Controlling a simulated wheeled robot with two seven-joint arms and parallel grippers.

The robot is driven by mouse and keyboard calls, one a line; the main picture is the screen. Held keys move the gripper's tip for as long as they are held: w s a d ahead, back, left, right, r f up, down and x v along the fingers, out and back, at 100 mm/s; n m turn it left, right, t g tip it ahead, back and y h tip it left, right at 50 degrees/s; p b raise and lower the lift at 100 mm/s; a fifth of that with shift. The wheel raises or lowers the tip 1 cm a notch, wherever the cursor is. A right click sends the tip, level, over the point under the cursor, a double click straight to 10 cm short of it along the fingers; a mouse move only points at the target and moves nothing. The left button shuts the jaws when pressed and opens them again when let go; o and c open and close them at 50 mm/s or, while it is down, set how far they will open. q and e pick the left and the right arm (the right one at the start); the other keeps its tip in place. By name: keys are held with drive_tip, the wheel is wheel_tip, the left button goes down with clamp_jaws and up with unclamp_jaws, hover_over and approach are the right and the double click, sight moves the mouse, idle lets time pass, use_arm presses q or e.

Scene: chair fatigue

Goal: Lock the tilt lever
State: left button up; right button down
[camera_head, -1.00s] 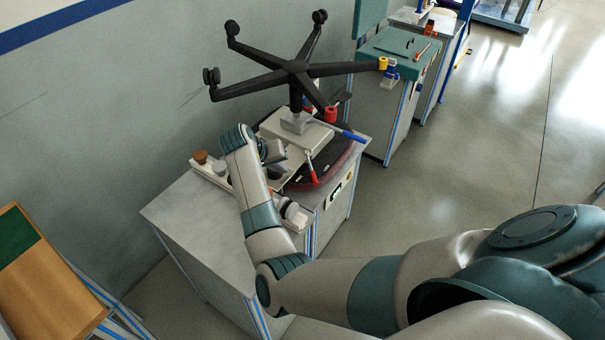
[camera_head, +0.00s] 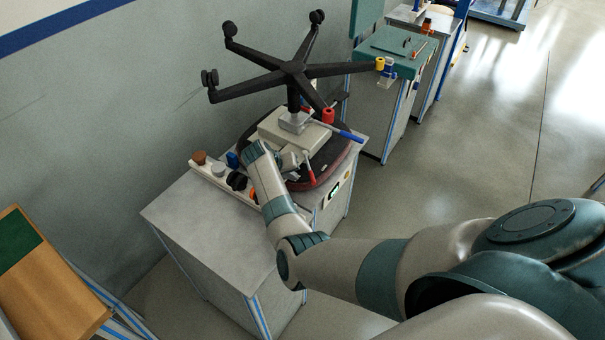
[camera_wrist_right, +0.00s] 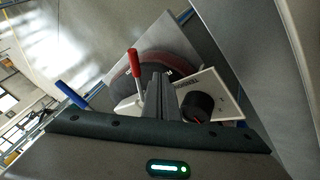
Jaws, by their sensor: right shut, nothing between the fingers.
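An upside-down chair stands on the workbench, its black five-arm base (camera_head: 293,68) up and its dark red-edged seat (camera_head: 334,168) below. The beige mechanism box (camera_head: 312,138) carries a lever with a red grip (camera_head: 311,169) and a longer lever with a blue grip (camera_head: 350,136). No label shows which is the tilt lever. My right gripper (camera_head: 303,156) is shut and empty, close beside the red-grip lever. In the right wrist view its dark fingers (camera_wrist_right: 160,88) are together, just right of the red grip (camera_wrist_right: 134,62); I cannot tell whether they touch. The blue grip (camera_wrist_right: 70,95) is further left.
A pale rail with knobs (camera_head: 213,172) lies along the bench's left side, partly behind my arm. A label and black knob (camera_wrist_right: 196,106) show right of the fingers in the wrist view. The grey bench top (camera_head: 190,215) is clear at the front left. Another bench (camera_head: 400,60) stands behind.

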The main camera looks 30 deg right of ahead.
drive_tip(key=shift+s+d+f+p, duration=0.1)
drive_tip(key=shift+s+d+p, duration=0.15)
drive_tip(key=shift+d, duration=0.35)
drive_tip(key=shift+s+d+p, duration=0.25)
drive_tip(key=shift+d, duration=0.3)
drive_tip(key=shift+s+d+f, duration=0.25)
drive_tip(key=shift+d, duration=0.35)
